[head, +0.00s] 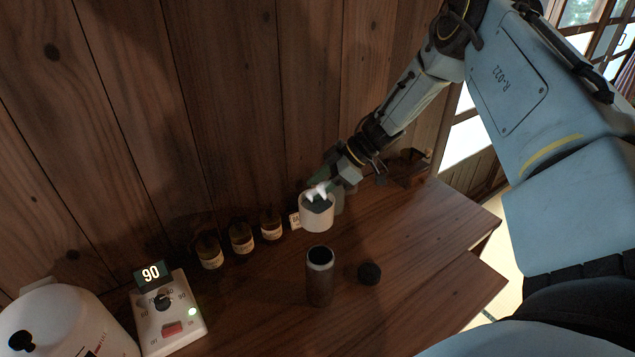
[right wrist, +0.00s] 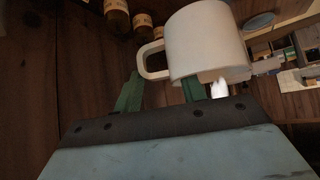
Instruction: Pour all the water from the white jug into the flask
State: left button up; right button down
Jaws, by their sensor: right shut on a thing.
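The white jug (head: 316,218) is at the back of the wooden counter, behind the flask and apart from it. It looks roughly upright, its dark opening facing up; I cannot tell whether it touches the counter. My right gripper (head: 323,188) is shut on it. In the right wrist view the jug (right wrist: 208,45) shows its handle beside the green fingers of the gripper (right wrist: 162,90). The flask (head: 319,284) is a dark cylinder with a pale rim, standing upright and open in front of the jug. The water is not clearly visible. My left gripper is out of view.
A black cap (head: 369,273) lies right of the flask. Brown labelled bottles (head: 242,239) line the wall (head: 200,110). A control box (head: 168,318) reading 90 and a white kettle-like vessel (head: 65,325) stand at left. The counter (head: 425,225) is clear at right.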

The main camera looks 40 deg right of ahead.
jog(key=shift+s+a+n+t+h+p, duration=0.15)
jog(key=shift+n+t+h+p, duration=0.35)
jog(key=shift+t, duration=0.3)
jog(key=shift+s+n+t+h+p, duration=0.15)
jog(key=shift+n+t+h+p, duration=0.3)
jog(key=shift+t, duration=0.35)
dwell(1.1)
